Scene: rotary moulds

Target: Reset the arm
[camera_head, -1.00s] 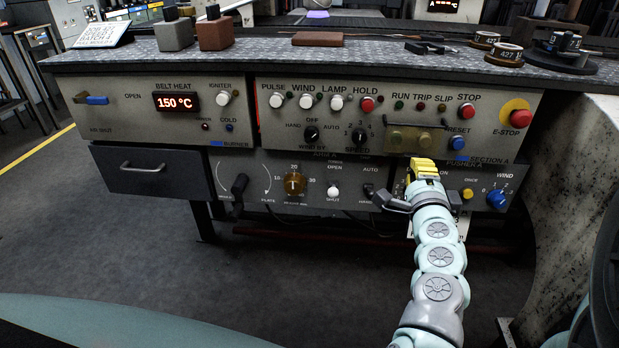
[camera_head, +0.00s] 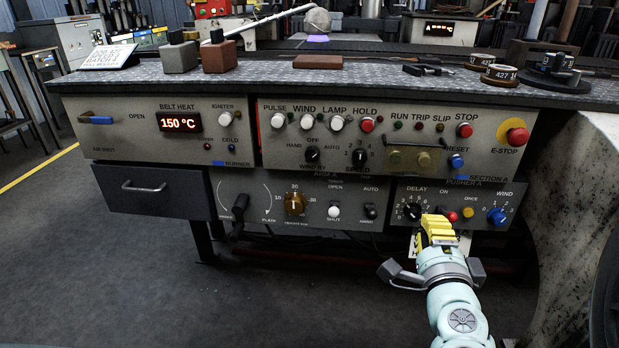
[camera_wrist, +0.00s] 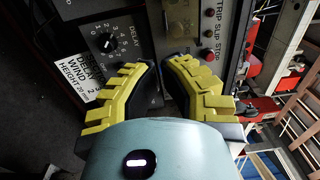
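My gripper (camera_head: 437,222) has yellow fingers and stands in front of the pusher A panel (camera_head: 405,192), below the blue RESET button (camera_head: 456,161). In the wrist view its two fingers (camera_wrist: 162,64) have a narrow gap with nothing visible between them. The black DELAY knob (camera_head: 412,211) is just left of my fingertips and also shows in the wrist view (camera_wrist: 108,43). Whether the fingers touch the panel is unclear.
Section A above carries the red STOP (camera_head: 464,130) and E-STOP (camera_head: 516,137) buttons and a hinged-looking brass cover (camera_head: 410,158). A drawer (camera_head: 150,190) is at the left. A pale, stained curved body (camera_head: 575,190) stands close on the right. Floor at the left is clear.

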